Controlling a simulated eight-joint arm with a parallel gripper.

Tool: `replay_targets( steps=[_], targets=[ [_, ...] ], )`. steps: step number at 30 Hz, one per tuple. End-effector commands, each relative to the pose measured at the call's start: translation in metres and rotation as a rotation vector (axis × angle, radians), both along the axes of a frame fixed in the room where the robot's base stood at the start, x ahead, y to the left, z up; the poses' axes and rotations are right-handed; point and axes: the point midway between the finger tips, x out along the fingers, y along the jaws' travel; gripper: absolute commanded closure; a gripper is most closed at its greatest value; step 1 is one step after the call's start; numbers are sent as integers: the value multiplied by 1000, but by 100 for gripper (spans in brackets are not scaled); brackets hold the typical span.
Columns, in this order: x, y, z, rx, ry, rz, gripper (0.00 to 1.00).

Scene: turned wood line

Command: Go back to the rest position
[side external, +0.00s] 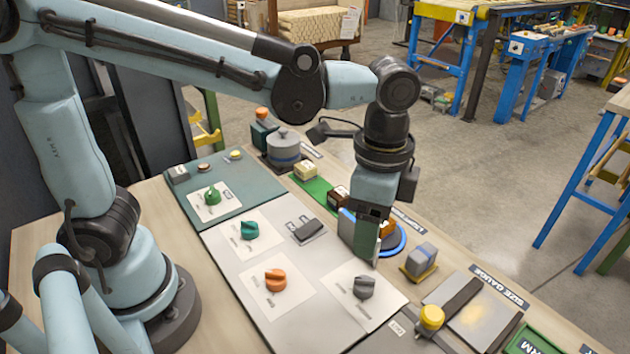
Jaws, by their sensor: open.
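My gripper (367,240) points down near the middle of the side external view. It hangs over the right edge of the white control panel (215,238), above and behind the grey knob (364,287). Its jaws are open, and I see nothing held between them. The fingers hide part of the blue round plate (401,241) and the small blocks behind them. Whether the fingertips touch anything below cannot be told. My arm reaches across the bench from the left.
Green (249,230) and orange (275,279) knobs stand on the panel. A grey cylindrical device (283,147) stands at the back. A grey-and-yellow block (421,260) and a yellow button (432,317) lie to the right. Open floor lies beyond the bench.

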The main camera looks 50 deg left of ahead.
Motion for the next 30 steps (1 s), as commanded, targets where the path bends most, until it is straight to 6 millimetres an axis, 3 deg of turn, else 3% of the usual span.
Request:
replay_targets(
  steps=[5,21,30],
  targets=[
    [1,13,2,-18,-33,66,37],
    [-8,143,3,-260,-468,842,37],
    [-13,166,-1,-318,-566,994,37]
  ],
)
